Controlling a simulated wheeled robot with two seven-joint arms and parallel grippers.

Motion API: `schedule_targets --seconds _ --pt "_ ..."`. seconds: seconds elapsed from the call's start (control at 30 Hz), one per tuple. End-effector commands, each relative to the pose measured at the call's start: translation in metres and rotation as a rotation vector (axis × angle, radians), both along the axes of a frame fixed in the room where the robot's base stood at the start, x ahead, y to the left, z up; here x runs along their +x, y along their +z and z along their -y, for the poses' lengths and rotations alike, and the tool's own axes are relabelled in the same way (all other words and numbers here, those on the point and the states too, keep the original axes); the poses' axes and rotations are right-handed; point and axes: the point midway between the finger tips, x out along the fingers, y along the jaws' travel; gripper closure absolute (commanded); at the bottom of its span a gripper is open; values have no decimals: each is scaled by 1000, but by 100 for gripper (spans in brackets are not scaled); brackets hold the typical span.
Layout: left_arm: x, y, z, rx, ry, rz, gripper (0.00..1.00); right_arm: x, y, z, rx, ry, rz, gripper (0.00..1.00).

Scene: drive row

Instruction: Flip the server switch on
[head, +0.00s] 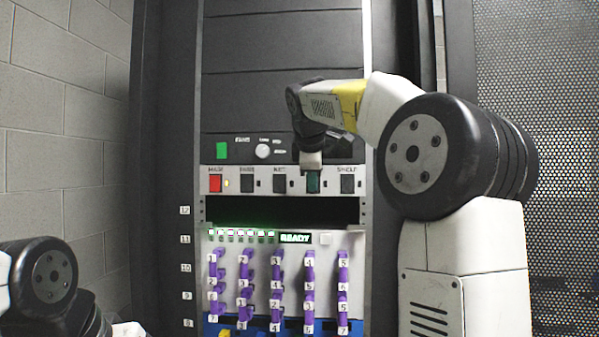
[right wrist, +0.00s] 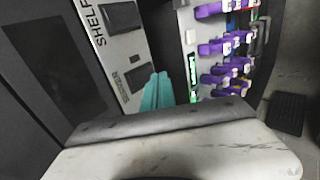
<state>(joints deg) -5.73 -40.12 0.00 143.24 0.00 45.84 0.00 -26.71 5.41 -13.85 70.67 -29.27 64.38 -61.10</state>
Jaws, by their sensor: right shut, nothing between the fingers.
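The switch panel (head: 219,172) is a pale strip on the rack with a row of labelled rocker switches. The server switch, fourth in the row, is hidden in the head view by my right gripper (head: 313,183). In the right wrist view the server switch (right wrist: 137,78) is a dark rocker beside its SERVER label. My right gripper's teal fingers (right wrist: 156,92) are shut and empty, right at that switch; I cannot tell whether they touch it. Whether the switch is on is unclear. My left gripper is out of view; only part of the left arm shows at lower left.
Dark fans (head: 247,184), net (head: 279,184) and shelf (head: 347,184) switches flank the spot. Below are a dark slot (head: 260,210), a green READY display (head: 295,238) and numbered purple handles (head: 310,270).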

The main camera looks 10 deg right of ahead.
Motion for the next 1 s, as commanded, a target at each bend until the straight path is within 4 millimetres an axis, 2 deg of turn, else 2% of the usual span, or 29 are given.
schedule_targets --seconds 0.1,0.23,1.0 --pt "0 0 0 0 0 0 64 13 -2 3 0 -1 -1 100" --pt "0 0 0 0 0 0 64 19 -3 5 -2 1 -2 100" --pt "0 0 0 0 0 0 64 24 -3 8 -13 -4 39 100"
